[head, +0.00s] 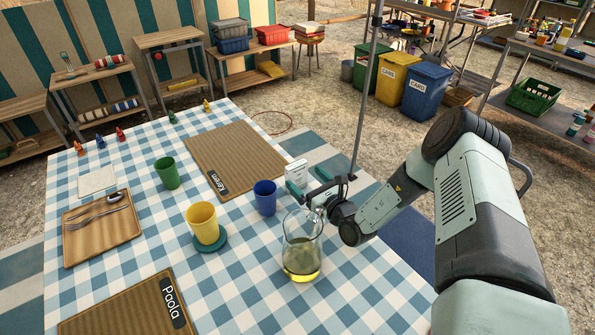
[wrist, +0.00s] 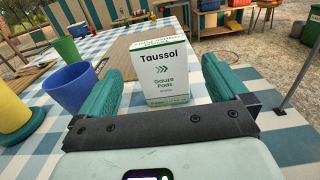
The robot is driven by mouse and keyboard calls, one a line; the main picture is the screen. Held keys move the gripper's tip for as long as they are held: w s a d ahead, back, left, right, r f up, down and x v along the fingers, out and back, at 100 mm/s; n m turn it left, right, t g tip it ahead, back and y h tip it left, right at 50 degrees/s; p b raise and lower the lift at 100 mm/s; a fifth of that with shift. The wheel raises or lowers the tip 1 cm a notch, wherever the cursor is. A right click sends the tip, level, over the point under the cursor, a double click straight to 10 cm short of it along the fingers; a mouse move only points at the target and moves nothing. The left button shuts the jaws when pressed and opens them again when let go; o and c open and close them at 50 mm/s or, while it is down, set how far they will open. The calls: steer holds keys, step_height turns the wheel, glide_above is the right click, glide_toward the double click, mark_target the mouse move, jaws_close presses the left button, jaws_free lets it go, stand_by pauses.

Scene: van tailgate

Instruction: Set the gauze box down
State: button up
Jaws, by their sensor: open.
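The gauze box (head: 296,171) is a small white carton with green lettering. In the wrist view the gauze box (wrist: 163,73) stands upright and appears to rest on the checked tablecloth, its labelled face toward me. My gripper (head: 308,182) is open, with its green fingers apart on either side of the box; the gripper also shows in the wrist view (wrist: 162,82). A gap shows between each finger and the box. In the head view a finger partly hides the box's lower part.
A glass jug (head: 302,258) of yellowish liquid stands just in front of my gripper. A blue cup (head: 265,197) is close on the left, with a yellow cup (head: 203,222) and green cup (head: 166,172) beyond. The Keren placemat (head: 235,158) lies behind. A pole (head: 365,95) rises at right.

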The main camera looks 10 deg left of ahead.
steer(key=v, duration=0.5)
stand_by(0.3)
steer(key=s+a+r+n+g, duration=0.1)
steer(key=s+r+n+g, duration=0.4)
steer(key=r, duration=0.3)
steer(key=s+a+r+n+g+y, duration=0.1)
steer(key=s+r+n+g, duration=0.25)
steer(key=r+n, duration=0.4)
steer(key=s+a+r+n+g, duration=0.25)
steer(key=r+n+g, duration=0.25)
steer(key=r, duration=0.4)
steer(key=s+d+r+n+t+h, duration=0.3)
steer(key=s+d+r+n+h, duration=0.2)
steer(key=s+d, duration=0.4)
steer(key=s+d+r+n+t+h, duration=0.3)
steer(key=s+d+r+n+h, duration=0.2)
steer(key=s+d+r+h, duration=0.3)
steer(key=s+d+r, duration=0.1)
steer(key=s+d, duration=0.1)
steer(key=s, duration=0.1)
steer(key=shift+d+r, duration=0.15)
steer(key=shift+d, duration=0.2)
